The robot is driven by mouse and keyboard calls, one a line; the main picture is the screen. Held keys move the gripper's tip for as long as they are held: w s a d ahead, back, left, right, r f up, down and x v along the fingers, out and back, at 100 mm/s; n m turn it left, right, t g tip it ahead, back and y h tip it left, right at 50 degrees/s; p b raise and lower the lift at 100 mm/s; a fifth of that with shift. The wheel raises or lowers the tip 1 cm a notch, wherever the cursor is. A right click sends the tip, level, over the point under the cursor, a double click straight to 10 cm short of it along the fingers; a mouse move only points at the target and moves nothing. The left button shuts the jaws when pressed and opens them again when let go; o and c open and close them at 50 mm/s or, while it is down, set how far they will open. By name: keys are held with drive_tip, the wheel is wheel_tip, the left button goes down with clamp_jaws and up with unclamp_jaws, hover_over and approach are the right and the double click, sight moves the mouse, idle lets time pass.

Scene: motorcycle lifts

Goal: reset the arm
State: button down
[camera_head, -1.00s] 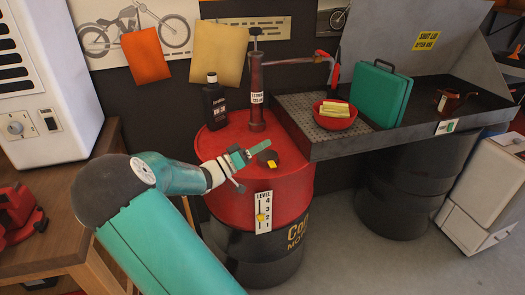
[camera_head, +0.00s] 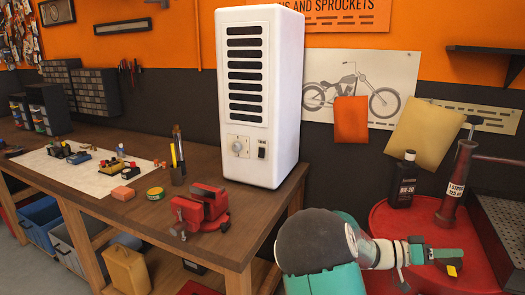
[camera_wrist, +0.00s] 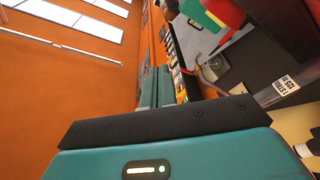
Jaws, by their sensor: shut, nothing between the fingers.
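My arm (camera_head: 322,255), with a dark grey rounded joint and teal links, reaches right from the bottom of the head view. My gripper (camera_head: 450,254) is over the top of the red drum (camera_head: 385,222). Its fingers are shut with nothing held.
A wooden workbench (camera_head: 130,205) holds a red vise (camera_head: 200,208) and a tall white heater-like box (camera_head: 258,95). A black bottle (camera_head: 403,180) and a red pump (camera_head: 455,185) stand on the drum. A metal grate tray (camera_head: 500,225) is at right.

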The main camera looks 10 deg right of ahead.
drive_tip(key=s+a+f+n+t+y, duration=0.2)
drive_tip(key=s+a+y, duration=0.1)
drive_tip(key=a+y, duration=0.3)
drive_tip(key=s+a+f+n+t+y, duration=0.25)
drive_tip(key=s+a+y, duration=0.2)
drive_tip(key=a, duration=0.35)
drive_tip(key=s+a+r+n+t+y, duration=0.1)
drive_tip(key=a+r+n+t+y, duration=0.1)
drive_tip(key=a, duration=0.6)
drive_tip(key=s+a+r+n+t+y, duration=0.2)
drive_tip(key=a+r+n+t+y, duration=0.1)
drive_tip(key=a, duration=0.5)
drive_tip(key=s+a+r+n+t+y, duration=0.1)
drive_tip(key=a+r+n+t+y, duration=0.1)
drive_tip(key=a, duration=0.6)
drive_tip(key=n+t+y, duration=0.1)
drive_tip(key=n+t, duration=0.1)
drive_tip(key=n, duration=0.1)
drive_tip(key=shift+s+r, duration=0.25)
drive_tip(key=shift+s, duration=0.15)
